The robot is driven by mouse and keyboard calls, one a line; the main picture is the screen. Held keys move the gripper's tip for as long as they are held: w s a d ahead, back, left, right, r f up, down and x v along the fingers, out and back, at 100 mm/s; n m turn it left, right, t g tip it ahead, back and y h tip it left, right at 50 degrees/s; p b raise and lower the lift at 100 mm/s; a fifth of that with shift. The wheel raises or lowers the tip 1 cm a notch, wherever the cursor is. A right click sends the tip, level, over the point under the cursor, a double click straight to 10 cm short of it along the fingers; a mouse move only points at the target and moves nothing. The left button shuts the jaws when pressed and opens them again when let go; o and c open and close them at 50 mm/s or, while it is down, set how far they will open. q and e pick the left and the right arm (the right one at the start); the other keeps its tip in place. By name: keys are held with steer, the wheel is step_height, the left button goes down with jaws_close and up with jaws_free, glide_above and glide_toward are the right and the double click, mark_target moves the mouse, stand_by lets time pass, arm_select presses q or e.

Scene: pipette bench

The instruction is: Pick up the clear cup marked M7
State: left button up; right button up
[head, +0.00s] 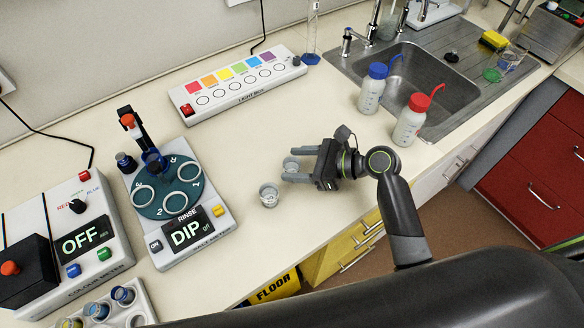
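A small clear cup (269,195) stands upright on the bench, left of my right gripper and apart from it. A second small clear cup (291,165) is between the fingertips of my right gripper (292,165). Its fingers point left, one on each side of this cup. I cannot tell whether they press on it or whether it is off the bench. No M7 mark is legible on either cup. My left gripper is not in view.
A light box (246,97) is at the back. Blue-capped (370,94) and red-capped (407,128) bottles stand by the sink (440,75). Bench around the near cup is clear.

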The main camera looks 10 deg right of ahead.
steer(key=c, duration=0.9)
